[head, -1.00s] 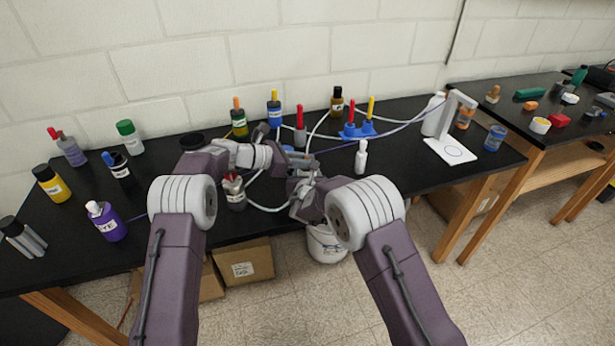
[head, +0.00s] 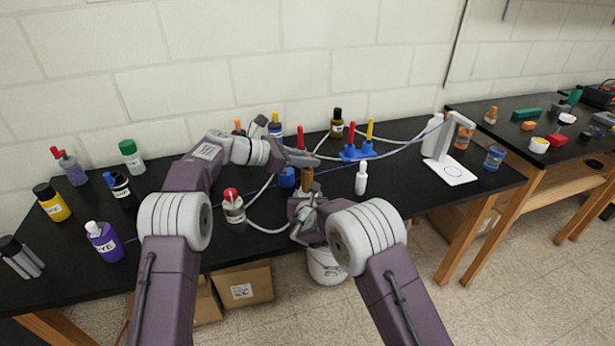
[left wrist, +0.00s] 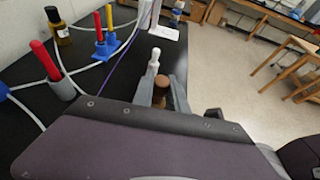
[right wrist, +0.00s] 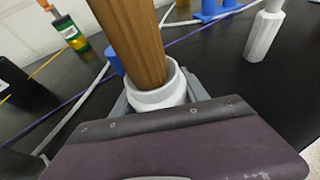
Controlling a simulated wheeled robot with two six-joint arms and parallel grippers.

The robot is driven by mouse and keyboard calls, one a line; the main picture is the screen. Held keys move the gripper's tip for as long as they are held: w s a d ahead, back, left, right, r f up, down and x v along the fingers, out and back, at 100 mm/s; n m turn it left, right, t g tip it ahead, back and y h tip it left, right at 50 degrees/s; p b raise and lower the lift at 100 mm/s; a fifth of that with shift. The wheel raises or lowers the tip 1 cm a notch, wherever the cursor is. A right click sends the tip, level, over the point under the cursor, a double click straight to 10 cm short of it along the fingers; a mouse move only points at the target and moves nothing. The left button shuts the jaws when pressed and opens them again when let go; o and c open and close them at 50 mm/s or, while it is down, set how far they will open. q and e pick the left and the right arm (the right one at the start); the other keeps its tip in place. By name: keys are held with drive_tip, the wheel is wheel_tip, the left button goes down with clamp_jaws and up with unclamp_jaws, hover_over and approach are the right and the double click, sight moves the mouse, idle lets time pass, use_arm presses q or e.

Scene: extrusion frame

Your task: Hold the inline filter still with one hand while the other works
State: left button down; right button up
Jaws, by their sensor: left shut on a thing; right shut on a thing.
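A brown cylinder (head: 307,180) stands upright in a white round collar (right wrist: 158,96), seen close in the right wrist view. They look like parts of the inline filter, but I cannot tell which part bears that name. My right gripper (head: 303,205) is shut on the white collar from the near side, above the black bench. My left gripper (head: 308,158) comes in from the left at the top of the brown cylinder. In the left wrist view its jaws are shut on the cylinder's rounded end (left wrist: 161,82). The collar is mostly hidden in the head view.
A red-capped bottle (head: 233,207) stands left of the grippers and a white bottle (head: 361,178) to the right. Behind are a blue holder (head: 357,151) with red and yellow pieces, and loose tubes. A white bucket (head: 325,268) sits below the bench's front edge.

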use_arm(q)
drive_tip(key=shift+r, duration=0.9)
use_arm(e)
drive_tip(key=o, duration=1.6)
drive_tip(key=shift+c, duration=0.2)
